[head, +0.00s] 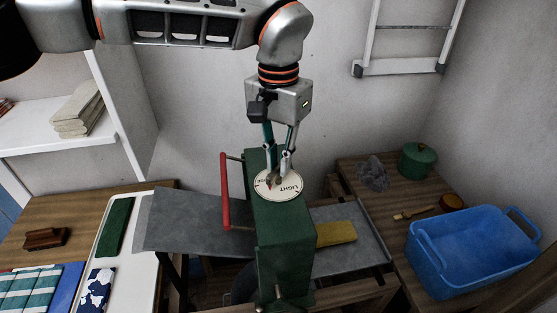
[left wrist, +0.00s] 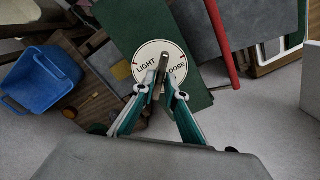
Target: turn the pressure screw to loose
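The pressure screw is a brown bar knob (left wrist: 162,66) on a round cream dial (head: 291,188) on top of a dark green housing (head: 285,225). The dial also shows in the left wrist view (left wrist: 143,57), with the words LIGHT and LOOSE readable and small red marks. Part of the dial is hidden by my fingers. My left gripper (head: 278,180) points down onto the dial. In the left wrist view its fingertips (left wrist: 161,88) are close on both sides of the bar and look shut on it. Which mark the bar points at is unclear. My right gripper is not in view.
A red bar handle (head: 224,190) stands at the housing's left side. Grey boards (head: 190,222) extend both ways, with a yellow folded cloth (head: 336,233) at right. A blue tub (head: 470,245) and green pot (head: 417,160) stand right; a white tray (head: 140,265) lies left.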

